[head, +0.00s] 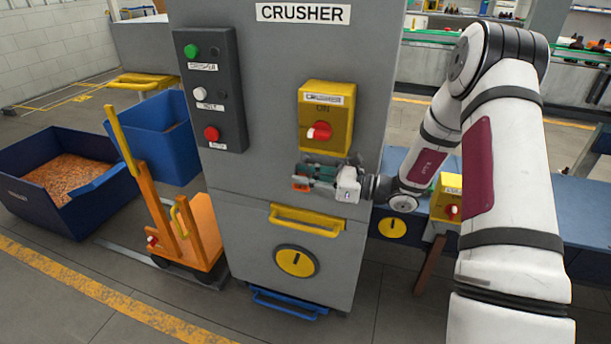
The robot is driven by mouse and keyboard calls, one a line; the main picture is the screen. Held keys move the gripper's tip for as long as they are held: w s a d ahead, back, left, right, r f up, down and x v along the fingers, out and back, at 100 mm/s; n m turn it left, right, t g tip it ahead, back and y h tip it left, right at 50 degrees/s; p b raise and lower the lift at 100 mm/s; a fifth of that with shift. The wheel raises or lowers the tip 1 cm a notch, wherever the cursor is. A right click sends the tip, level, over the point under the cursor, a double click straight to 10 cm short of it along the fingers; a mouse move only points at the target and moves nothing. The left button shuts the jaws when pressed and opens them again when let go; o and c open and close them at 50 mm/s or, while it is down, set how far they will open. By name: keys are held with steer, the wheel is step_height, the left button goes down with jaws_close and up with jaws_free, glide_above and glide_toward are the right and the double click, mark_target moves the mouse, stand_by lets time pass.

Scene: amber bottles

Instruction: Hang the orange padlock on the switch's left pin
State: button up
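The yellow switch box (343,118) is fixed on the grey crusher cabinet. It has a red knob (319,131) and the word ON above the knob; its pins are too small to make out. My gripper (308,177) reaches in from the right, just below the box and close to the cabinet face. A small orange piece, which looks like the orange padlock (300,184), is at its fingertips. The fingers appear closed on it. The padlock's shackle cannot be made out at this size.
A dark button panel (217,125) with green, white and red buttons is left of the switch box. A yellow handle (306,222) sticks out below my gripper, above a round yellow disc (296,261). An orange pallet truck (196,235) and blue bins stand at left.

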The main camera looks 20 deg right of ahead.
steer(key=o, duration=0.4)
steer(key=shift+w+d+r+t+h, duration=0.1)
steer(key=shift+w+d+t+h, duration=0.25)
steer(key=shift+w+d, duration=0.75)
steer(key=shift+w+a, duration=0.1)
steer(key=v, duration=0.4)
steer(key=s+a+v, duration=0.1)
steer(key=v, duration=0.7)
steer(key=shift+s+a+f, duration=0.15)
steer(key=shift+s+f, duration=0.05)
steer(key=shift+s, duration=0.2)
